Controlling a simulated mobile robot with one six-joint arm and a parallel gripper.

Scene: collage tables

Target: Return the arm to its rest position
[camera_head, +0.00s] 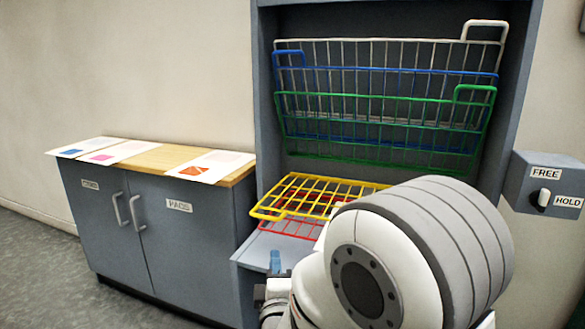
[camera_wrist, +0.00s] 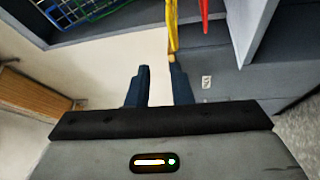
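My arm (camera_head: 420,250) fills the lower right of the head view and hides part of the yellow and red racks. My gripper (camera_head: 275,262) shows low in the head view, in front of the grey shelf edge, with only a small blue fingertip visible. In the wrist view its two dark blue fingers (camera_wrist: 160,72) stand apart with nothing between them. A yellow bar (camera_wrist: 172,28) shows just beyond the right finger; I cannot tell how far it is.
White, blue and green wire racks (camera_head: 390,90) stand tilted up in the grey cabinet. The yellow rack (camera_head: 290,200) and red rack (camera_head: 290,228) lie lowered. A low cupboard (camera_head: 170,215) with printed sheets is left. A FREE/HOLD switch box (camera_head: 530,185) is right.

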